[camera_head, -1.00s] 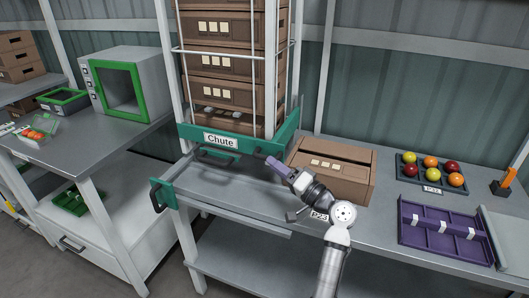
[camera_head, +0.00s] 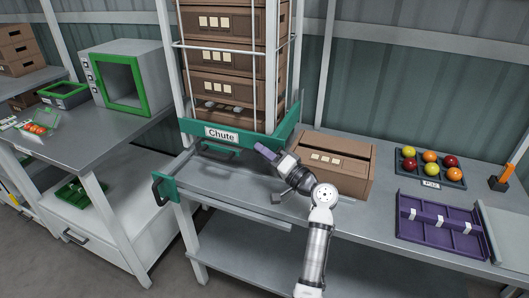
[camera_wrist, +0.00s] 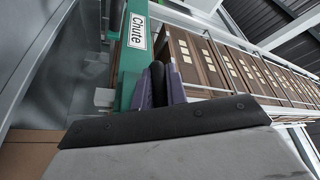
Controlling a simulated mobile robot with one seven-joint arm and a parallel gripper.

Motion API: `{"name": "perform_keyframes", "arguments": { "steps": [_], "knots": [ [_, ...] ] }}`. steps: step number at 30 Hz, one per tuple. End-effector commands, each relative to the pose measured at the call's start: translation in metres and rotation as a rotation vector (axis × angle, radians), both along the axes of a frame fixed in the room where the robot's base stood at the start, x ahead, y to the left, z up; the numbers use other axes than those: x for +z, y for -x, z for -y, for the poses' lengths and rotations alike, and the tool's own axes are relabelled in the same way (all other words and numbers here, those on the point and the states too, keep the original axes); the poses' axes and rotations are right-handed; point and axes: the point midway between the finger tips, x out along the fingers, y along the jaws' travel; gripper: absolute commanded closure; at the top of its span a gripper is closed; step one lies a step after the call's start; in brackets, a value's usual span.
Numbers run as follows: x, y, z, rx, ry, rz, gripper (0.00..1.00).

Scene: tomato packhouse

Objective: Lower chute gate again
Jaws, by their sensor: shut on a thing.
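The chute gate (camera_head: 254,144) is a green bar with a white "Chute" label, across the foot of the carton stack. In the wrist view the green bar (camera_wrist: 131,60) and its label (camera_wrist: 137,31) stand just beyond the jaws. My gripper (camera_head: 264,151) is at the right end of the bar. Its purple fingers (camera_wrist: 160,88) are shut on a dark, rounded piece at the bar, which looks like a gate handle. The fingers hide most of this piece, and how it joins the bar is unclear. The lowest stacked carton (camera_head: 226,117) shows above the bar.
A brown carton (camera_head: 345,183) stands close right of my gripper. Further right are a tomato tray (camera_head: 432,182) and a purple divided tray (camera_head: 468,241). A green end plate with a black handle (camera_head: 158,189) is at the bench's left front.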

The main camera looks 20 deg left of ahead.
Motion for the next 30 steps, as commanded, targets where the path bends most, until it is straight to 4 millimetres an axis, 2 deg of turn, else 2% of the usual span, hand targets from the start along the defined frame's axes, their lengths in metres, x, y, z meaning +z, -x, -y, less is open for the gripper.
{"name": "perform_keyframes", "arguments": {
  "steps": [11, 24, 30],
  "knots": [
    [-0.007, 0.0, 0.0, 0.0, 0.0, -0.001, 1.0],
    [-0.065, 0.0, 0.0, 0.0, 0.0, 0.0, 1.0],
    [-0.074, 0.0, 0.0, 0.0, 0.0, 0.001, 1.0]
  ]
}}
